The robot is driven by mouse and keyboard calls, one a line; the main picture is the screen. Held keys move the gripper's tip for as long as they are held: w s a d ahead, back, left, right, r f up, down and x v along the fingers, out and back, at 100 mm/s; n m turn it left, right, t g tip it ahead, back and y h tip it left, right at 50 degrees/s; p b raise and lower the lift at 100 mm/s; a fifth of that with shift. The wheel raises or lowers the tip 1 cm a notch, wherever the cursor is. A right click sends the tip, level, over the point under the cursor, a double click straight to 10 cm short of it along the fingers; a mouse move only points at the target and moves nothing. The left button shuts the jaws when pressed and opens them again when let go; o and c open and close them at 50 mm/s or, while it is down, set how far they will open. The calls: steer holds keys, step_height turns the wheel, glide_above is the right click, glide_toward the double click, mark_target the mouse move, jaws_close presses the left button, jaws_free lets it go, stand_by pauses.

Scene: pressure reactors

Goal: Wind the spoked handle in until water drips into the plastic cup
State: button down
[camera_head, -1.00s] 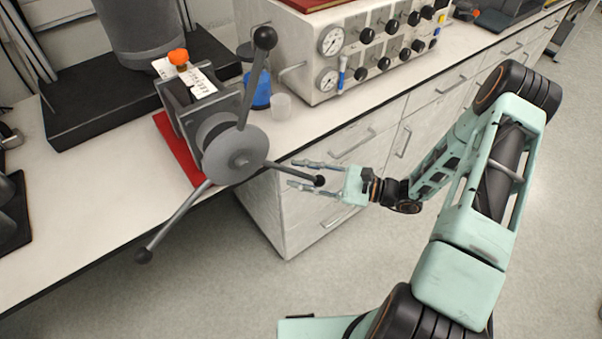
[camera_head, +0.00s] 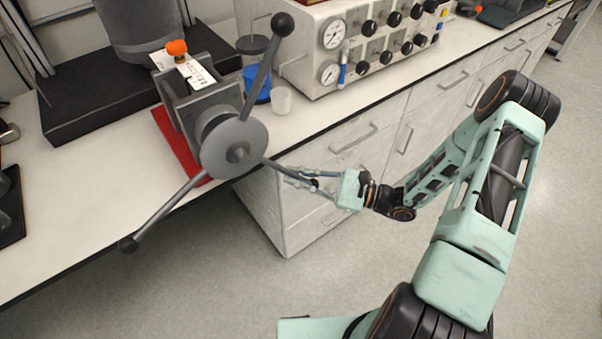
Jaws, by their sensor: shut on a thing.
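The spoked handle (camera_head: 233,148) is a grey round hub with three rods ending in black balls, on the front of a grey metal press on the bench. One rod points up and right, one down and left, and one right, out over the bench edge. My gripper (camera_head: 303,180) comes from the right and is shut on the right-hand rod near its black ball, which is partly hidden between the fingers. The small translucent plastic cup (camera_head: 282,101) stands upright on the bench behind the handle, right of a blue-based container. I cannot make out any water in it.
The grey press (camera_head: 207,100) has an orange knob on top and stands on a red mat (camera_head: 172,140). A control box (camera_head: 345,60) with gauges and black knobs stands behind the cup. White drawers (camera_head: 345,150) lie below the bench; the floor at right is clear.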

steer(key=s+a+f+m+t+y+b, duration=0.1)
steer(key=s+a+f+m+y+b, duration=0.1)
steer(key=s+a+f+m+b, duration=0.1)
steer(key=shift+s+a+f+m, duration=0.15)
steer(key=shift+a+m, duration=0.15)
steer(key=shift+a, duration=0.55)
steer(key=c, duration=2)
jaws_free()
steer(key=shift+o, duration=0.2)
steer(key=v, duration=1.2)
steer(key=shift+f, duration=0.15)
